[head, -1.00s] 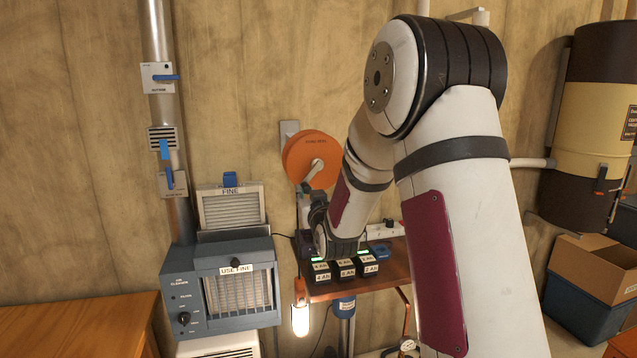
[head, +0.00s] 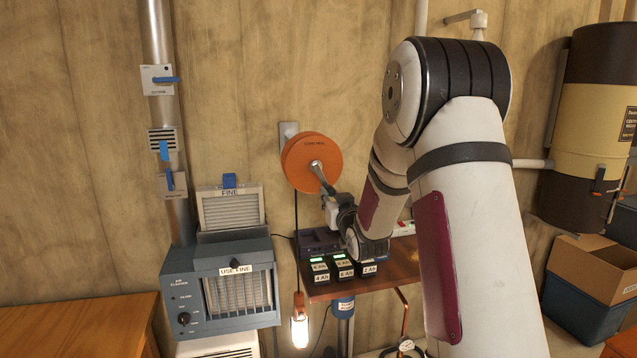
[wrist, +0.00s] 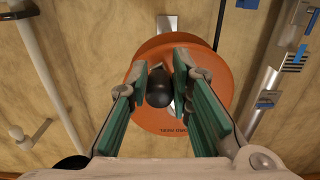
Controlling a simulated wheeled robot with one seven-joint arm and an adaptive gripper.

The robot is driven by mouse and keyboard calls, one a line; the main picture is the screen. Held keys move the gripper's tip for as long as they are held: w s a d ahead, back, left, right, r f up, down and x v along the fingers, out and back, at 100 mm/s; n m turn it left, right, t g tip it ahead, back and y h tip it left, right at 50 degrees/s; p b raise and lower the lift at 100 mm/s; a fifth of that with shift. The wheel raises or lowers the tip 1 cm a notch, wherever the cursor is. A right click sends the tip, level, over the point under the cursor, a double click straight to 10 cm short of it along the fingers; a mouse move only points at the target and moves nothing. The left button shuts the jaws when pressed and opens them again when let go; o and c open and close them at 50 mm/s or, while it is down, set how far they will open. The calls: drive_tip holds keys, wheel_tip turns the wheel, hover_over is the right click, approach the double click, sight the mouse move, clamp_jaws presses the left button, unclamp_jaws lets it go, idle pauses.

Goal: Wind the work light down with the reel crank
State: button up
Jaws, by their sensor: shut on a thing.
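The orange cord reel (head: 306,158) is mounted on the wooden wall. Its grey crank (head: 320,175) points down and to the right from the hub. My gripper (head: 329,199) is shut on the crank's black knob (wrist: 159,88); the wrist view shows the knob between the green-lined fingers (wrist: 161,84). The lit work light (head: 300,328) hangs on a dark cord (head: 296,240) below the reel, in front of the shelf's left end. The cord also shows in the wrist view (wrist: 219,25).
A wooden shelf (head: 325,292) under the reel carries several labelled batteries (head: 344,270) and a charger. A blue air cleaner (head: 184,290) stands left of the hanging light. A duct pipe runs up the wall at left. A cardboard box (head: 590,268) is at right.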

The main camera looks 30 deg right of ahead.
drive_tip(key=shift+r+p, duration=1.8)
drive_tip(key=shift+r, duration=4.4)
drive_tip(key=shift+w+a+r, duration=0.15)
drive_tip(key=shift+w+a, duration=0.05)
drive_tip(key=shift+a, duration=0.25)
drive_tip(key=shift+w+a+r+b, duration=0.15)
drive_tip(key=shift+a+b, duration=0.05)
drive_tip(key=shift+a, duration=0.4)
drive_tip(key=shift+w+a+r+b, duration=0.1)
drive_tip(key=shift+w+a+b, duration=0.05)
drive_tip(key=shift+a, duration=0.4)
drive_tip(key=shift+o, duration=0.2)
drive_tip(key=shift+w+a+f+b, duration=0.1)
drive_tip(key=shift+w+a+b, duration=0.1)
drive_tip(key=shift+a, duration=0.3)
drive_tip(key=shift+w+a+f+b, duration=0.15)
drive_tip(key=shift+a, duration=0.4)
drive_tip(key=shift+w+a+f+b, duration=0.1)
drive_tip(key=shift+w+a+b, duration=0.1)
drive_tip(key=shift+a, duration=0.3)
drive_tip(key=o, duration=1.1)
drive_tip(key=shift+s+f, duration=0.1)
drive_tip(key=shift+s, duration=0.05)
drive_tip(key=shift+c, duration=0.2)
drive_tip(key=shift+f, duration=0.15)
